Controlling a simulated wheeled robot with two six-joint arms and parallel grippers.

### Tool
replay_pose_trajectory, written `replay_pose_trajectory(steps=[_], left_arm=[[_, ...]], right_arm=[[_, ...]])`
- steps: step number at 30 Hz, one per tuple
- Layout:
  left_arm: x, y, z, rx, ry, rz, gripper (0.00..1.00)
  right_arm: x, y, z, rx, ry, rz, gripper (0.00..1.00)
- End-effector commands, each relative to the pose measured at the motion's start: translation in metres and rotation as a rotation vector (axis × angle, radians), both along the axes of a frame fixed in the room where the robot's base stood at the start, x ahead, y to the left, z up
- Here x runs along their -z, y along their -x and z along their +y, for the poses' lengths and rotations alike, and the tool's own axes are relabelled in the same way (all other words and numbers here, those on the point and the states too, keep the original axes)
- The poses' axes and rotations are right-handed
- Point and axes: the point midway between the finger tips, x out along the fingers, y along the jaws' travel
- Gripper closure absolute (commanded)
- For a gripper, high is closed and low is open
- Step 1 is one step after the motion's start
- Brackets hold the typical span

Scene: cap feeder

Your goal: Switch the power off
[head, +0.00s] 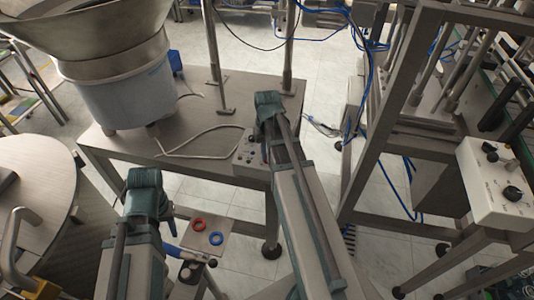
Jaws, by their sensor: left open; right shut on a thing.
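A small control box (249,152) with dark knobs or buttons sits at the front edge of the metal table, partly covered by my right arm. A larger white control box (499,182) with black knobs is on the frame at the right. My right gripper (268,112) is by the smaller box. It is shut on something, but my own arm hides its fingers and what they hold. My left gripper (150,195) is at the lower left, open, apart from both boxes; its fingertips are not clear.
A large metal feeder bowl (105,55) stands on the metal table (195,135). A round table (45,175) is at the left. A grey plate (208,233) carries a red and a blue ring. Metal frames and blue cables (362,90) crowd the right.

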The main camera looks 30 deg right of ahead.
Motion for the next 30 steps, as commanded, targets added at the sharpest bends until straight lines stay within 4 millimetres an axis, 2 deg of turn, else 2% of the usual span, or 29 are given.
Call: replay_pose_trajectory(steps=[12,13,17,30], left_arm=[[0.0001,0.0000,0.0000,0.000,0.000,0.000,0.57],[0.0001,0.0000,0.0000,0.000,0.000,0.000,0.57],[0.0001,0.0000,0.0000,0.000,0.000,0.000,0.57],[-0.0041,0.0001,0.0000,0.000,0.000,0.000,0.57]], right_arm=[[0.0001,0.0002,0.0001,-0.008,0.000,0.000,1.00],[0.0001,0.0002,0.0001,-0.008,0.000,0.000,0.82],[0.0001,0.0001,0.0001,-0.007,0.000,0.000,0.59],[-0.0041,0.0000,0.0000,-0.006,0.000,0.000,0.57]])
